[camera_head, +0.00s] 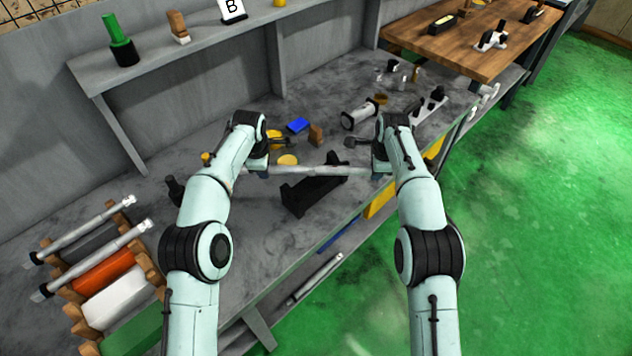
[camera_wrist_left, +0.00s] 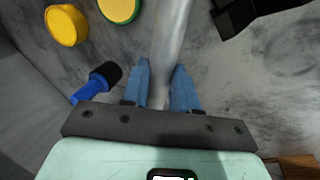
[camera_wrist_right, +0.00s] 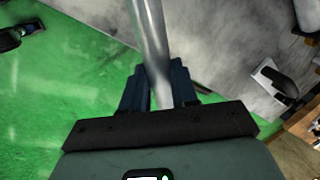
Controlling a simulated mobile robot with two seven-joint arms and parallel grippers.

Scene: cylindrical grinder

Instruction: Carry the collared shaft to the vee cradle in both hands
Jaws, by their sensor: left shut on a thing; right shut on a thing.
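The collared shaft (camera_head: 310,170) is a grey metal bar held roughly level between my two grippers. My left gripper (camera_head: 262,172) is shut on its left end; in the left wrist view the shaft (camera_wrist_left: 172,40) runs between the blue fingers (camera_wrist_left: 168,88). My right gripper (camera_head: 376,173) is shut on its right end; in the right wrist view the shaft (camera_wrist_right: 150,35) passes between the fingers (camera_wrist_right: 160,88). The black vee cradle (camera_head: 312,194) stands on the grey bench just below the shaft in the head view. Whether they touch is unclear. The collar is not clearly visible.
A wooden rack (camera_head: 72,312) with two other shafts (camera_head: 92,262) stands at the left. The bench's front edge is close to the cradle.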

